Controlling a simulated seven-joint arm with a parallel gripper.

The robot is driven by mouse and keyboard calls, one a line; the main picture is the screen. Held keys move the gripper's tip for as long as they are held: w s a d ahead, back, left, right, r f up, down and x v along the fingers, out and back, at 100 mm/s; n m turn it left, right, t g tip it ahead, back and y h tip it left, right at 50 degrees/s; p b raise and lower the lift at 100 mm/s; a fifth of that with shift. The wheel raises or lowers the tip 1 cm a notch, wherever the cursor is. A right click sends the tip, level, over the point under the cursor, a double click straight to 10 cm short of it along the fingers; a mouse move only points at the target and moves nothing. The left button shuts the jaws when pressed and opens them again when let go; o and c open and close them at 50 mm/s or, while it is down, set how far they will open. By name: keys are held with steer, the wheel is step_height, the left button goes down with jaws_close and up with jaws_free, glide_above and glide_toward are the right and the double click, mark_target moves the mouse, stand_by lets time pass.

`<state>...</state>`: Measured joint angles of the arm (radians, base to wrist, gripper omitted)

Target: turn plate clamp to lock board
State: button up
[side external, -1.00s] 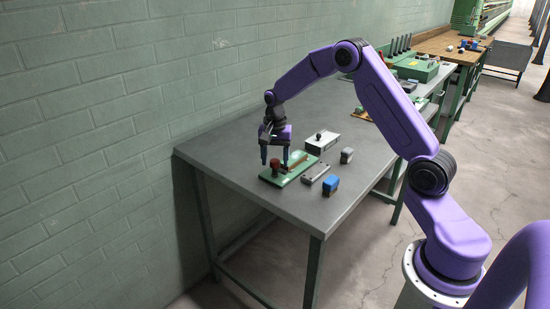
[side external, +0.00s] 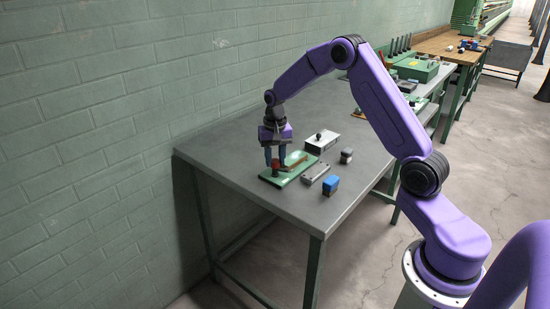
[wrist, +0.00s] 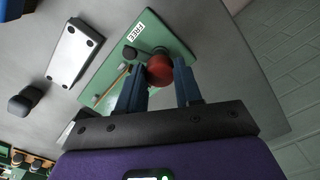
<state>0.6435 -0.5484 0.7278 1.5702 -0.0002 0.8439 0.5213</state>
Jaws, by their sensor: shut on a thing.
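The green plate (side external: 299,174) lies flat on the grey bench, with a brown strip (side external: 297,160) on it. A red-brown round knob (side external: 275,168) stands at its near left end; I take it as the clamp's handle. My gripper (side external: 275,163) points down with its blue fingers closed on this knob. In the wrist view the knob (wrist: 160,70) sits between the fingertips (wrist: 160,64). The green plate (wrist: 174,34) there carries a white label (wrist: 136,35) that seems to read FREE, upside down. The fingers hide part of the plate and strip.
A light grey bar (side external: 315,172), a blue block (side external: 330,185) and a small dark grey block (side external: 346,156) lie right of the plate. The bench's front left is bare; a brick wall runs alongside.

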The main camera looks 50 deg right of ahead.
mark_target(275, 161)
steer(key=n, duration=1.3)
steer(key=shift+d+n, duration=0.1)
steer(key=shift+n, duration=0.2)
stand_by(0.4)
steer(key=o, duration=1)
steer(key=shift+o, duration=0.2)
step_height(275, 161, up, 18)
steer(key=shift+f, duration=0.25)
